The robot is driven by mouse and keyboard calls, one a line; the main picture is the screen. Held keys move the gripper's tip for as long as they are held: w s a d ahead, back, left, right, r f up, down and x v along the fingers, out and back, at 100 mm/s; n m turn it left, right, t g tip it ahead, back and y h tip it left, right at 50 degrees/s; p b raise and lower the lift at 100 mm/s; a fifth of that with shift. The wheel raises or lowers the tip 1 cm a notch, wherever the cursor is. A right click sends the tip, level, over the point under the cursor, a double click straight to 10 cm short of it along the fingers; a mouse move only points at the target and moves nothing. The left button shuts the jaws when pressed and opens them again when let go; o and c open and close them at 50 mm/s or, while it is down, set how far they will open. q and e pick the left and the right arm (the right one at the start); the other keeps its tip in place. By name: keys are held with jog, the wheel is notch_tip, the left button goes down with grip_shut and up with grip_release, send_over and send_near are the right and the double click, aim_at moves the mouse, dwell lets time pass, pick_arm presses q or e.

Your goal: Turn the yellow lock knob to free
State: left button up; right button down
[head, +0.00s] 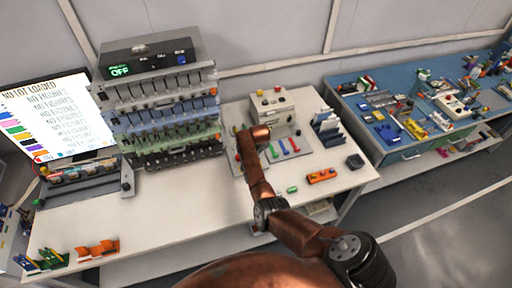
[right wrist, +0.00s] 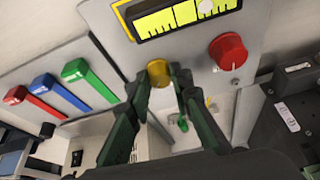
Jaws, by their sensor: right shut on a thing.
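The yellow lock knob (right wrist: 158,72) sits on a pale panel (right wrist: 196,55) in the right wrist view, just below a yellow-framed display. My right gripper (right wrist: 165,82) has its two dark green fingers around the knob, shut on it. In the head view my right arm reaches over the bench to the grey station (head: 280,112), and the knob there is hidden or too small to tell. My left gripper is not in view.
A red knob (right wrist: 228,52) is right of the yellow one. Red, blue and green handles (right wrist: 85,78) are to the left. The front bench is mostly clear.

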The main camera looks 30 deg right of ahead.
jog(key=n+p, duration=0.1)
jog(key=n, duration=0.1)
jog(key=y+p, duration=0.1)
jog(key=shift+d+r+n+p, duration=0.25)
jog(key=shift+n+p, duration=0.05)
jog(key=shift+n, duration=0.1)
jog(key=shift+f+n+y+p, duration=0.1)
jog(key=shift+n+y+p, duration=0.3)
jog(key=shift+n, duration=0.5)
jog(key=shift+f+n+y, duration=0.1)
jog(key=shift+n+y, duration=0.2)
jog(key=shift+n, duration=0.4)
jog(key=shift+w+n+y, duration=0.1)
jog(key=shift+n+y, duration=0.3)
jog(key=shift+n, duration=0.8)
jog(key=shift+b, duration=0.3)
jog(key=c, duration=1.7)
grip_release()
jog(key=shift+c, duration=0.2)
